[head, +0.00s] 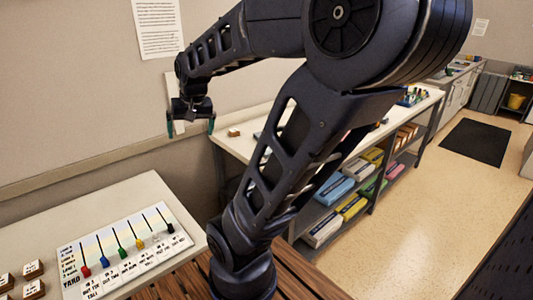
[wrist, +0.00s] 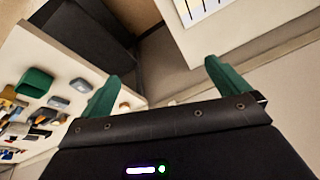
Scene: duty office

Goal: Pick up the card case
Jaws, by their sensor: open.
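My gripper (head: 190,128) is raised in front of the wall in the head view, between the near-left table and the long bench. Its two green fingers are apart with nothing between them; they also show in the wrist view (wrist: 163,72). I cannot tell which object is the card case. In the wrist view, a bench top at left holds a dark green box (wrist: 35,83), a grey case-like block (wrist: 58,103), a blue-grey piece (wrist: 80,85) and a small tan block (wrist: 124,106) near the left finger. My arm hides part of the bench in the head view.
The long white bench (head: 232,145) has shelves below with coloured boxes (head: 334,188). A near-left table (head: 150,190) carries a board with coloured sliders (head: 120,250) and small labelled blocks (head: 33,269). The floor (head: 440,190) at right is open, with a dark mat (head: 476,142).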

